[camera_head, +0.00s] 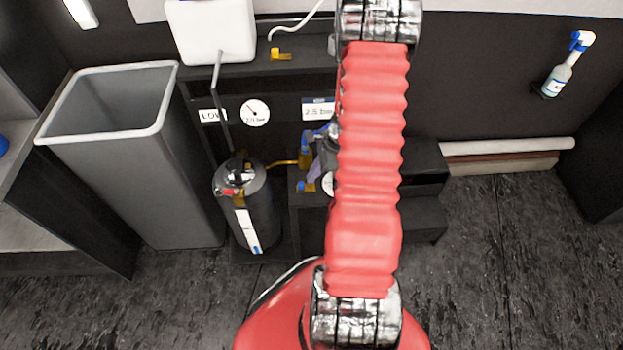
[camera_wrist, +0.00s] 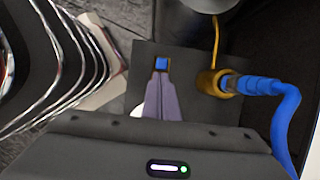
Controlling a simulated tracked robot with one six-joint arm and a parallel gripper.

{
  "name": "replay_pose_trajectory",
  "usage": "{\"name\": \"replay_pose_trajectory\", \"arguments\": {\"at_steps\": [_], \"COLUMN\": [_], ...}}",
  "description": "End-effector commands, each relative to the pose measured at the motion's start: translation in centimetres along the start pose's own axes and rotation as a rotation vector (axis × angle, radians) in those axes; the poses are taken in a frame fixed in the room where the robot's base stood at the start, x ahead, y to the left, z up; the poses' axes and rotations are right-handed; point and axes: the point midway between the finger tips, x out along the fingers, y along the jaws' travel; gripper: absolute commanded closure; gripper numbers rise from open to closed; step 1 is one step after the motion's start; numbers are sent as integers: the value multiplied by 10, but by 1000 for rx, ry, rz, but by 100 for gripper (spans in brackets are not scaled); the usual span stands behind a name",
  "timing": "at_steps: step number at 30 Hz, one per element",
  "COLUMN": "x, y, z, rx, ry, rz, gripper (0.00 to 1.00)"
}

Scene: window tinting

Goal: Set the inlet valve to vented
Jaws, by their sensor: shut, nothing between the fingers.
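My gripper (camera_head: 316,172) shows beside my red arm, pointing down at a dark block. In the wrist view its two purple-grey fingers (camera_wrist: 161,76) are together, with their tips at a small blue piece (camera_wrist: 162,63); I cannot tell whether they touch it. This piece, perhaps the inlet valve's lever, shows in the head view as a small blue and yellow part (camera_head: 303,186). A brass fitting (camera_wrist: 213,82) with a blue hose (camera_wrist: 262,86) stands just right of the fingers in the wrist view. No valve position marking is readable.
A black pressure tank (camera_head: 263,215) stands left of the block, with a yellow line between them. A grey bin (camera_head: 165,190) is further left. A gauge (camera_head: 255,112), a "LOW" sign (camera_head: 211,116) and a yellow valve (camera_head: 281,54) are behind. Floor at right is clear.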

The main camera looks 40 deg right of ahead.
Motion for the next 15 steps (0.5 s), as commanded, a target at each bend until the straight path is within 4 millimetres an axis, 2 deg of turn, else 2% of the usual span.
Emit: {"name": "replay_pose_trajectory", "arguments": {"at_steps": [9, 15], "x": [-47, -64], "y": [-4, -5], "z": [2, 4], "rx": [-5, -9], "ry": [5, 5], "rz": [-4, -1], "gripper": [100, 100]}}
